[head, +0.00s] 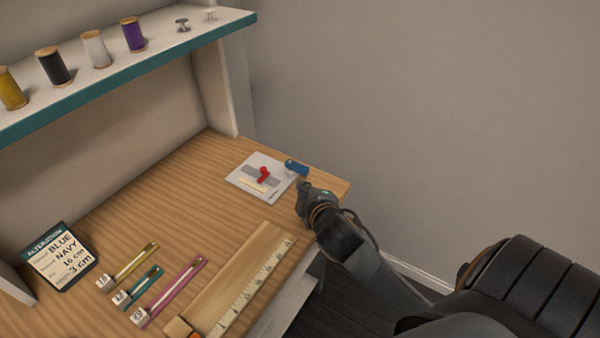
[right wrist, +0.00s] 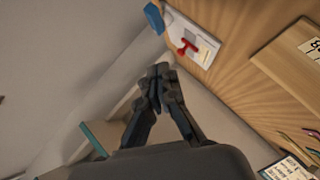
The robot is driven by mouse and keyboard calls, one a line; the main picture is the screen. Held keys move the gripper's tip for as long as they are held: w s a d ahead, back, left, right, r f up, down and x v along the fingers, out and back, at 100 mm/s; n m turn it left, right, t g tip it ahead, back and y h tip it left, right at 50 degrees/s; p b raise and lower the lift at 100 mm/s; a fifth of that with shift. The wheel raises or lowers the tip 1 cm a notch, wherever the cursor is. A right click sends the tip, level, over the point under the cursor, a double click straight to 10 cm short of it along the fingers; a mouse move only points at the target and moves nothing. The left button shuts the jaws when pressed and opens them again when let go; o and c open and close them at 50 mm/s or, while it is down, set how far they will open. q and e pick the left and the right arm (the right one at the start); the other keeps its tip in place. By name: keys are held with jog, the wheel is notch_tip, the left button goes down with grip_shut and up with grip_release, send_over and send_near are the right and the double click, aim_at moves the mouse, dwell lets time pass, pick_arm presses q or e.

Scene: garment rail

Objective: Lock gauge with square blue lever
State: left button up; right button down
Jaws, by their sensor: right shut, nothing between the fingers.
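A square blue lever (head: 296,167) sits at the back right corner of a flat white plate (head: 240,183) near the table's right end. A red knob-like lever (head: 264,174) stands on a grey patch in the middle of the plate. The right wrist view also shows the blue lever (right wrist: 153,18), the red lever (right wrist: 187,47) and the plate (right wrist: 178,27). My right gripper (head: 303,190) is shut and empty, just in front of the blue lever and apart from it; its fingers (right wrist: 160,76) meet in the wrist view. My left gripper is not in view.
A wooden board with a ruler scale (head: 245,278) lies at the table's front. Coloured strips (head: 168,292) and an alteration card (head: 60,257) are to the left. A shelf (head: 150,60) with thread spools hangs above. The middle of the table is clear.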

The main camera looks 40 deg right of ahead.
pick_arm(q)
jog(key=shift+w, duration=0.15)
pick_arm(e)
send_near(297, 167)
jog(key=w, duration=0.1)
jog(key=w+a, duration=0.2)
jog(key=shift+w, duration=0.35)
jog(key=d+f, duration=0.1)
jog(key=w+d+f, duration=0.1)
jog(key=shift+w+d, duration=0.15)
jog(key=shift+d, duration=0.15)
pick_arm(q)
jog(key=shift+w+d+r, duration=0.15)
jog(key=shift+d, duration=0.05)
pick_arm(e)
jog(key=shift+w+d+f, duration=0.15)
jog(key=shift+d+f, duration=0.1)
jog(key=shift+d, duration=0.05)
pick_arm(q)
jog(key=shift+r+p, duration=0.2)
jog(key=shift+p, duration=0.1)
pick_arm(e)
jog(key=shift+d, duration=0.1)
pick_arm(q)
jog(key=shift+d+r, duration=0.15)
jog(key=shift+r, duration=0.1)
pick_arm(e)
jog(key=shift+d+n+y, duration=0.2)
jog(key=shift+n+y, duration=0.1)
jog(key=shift+y, duration=0.1)
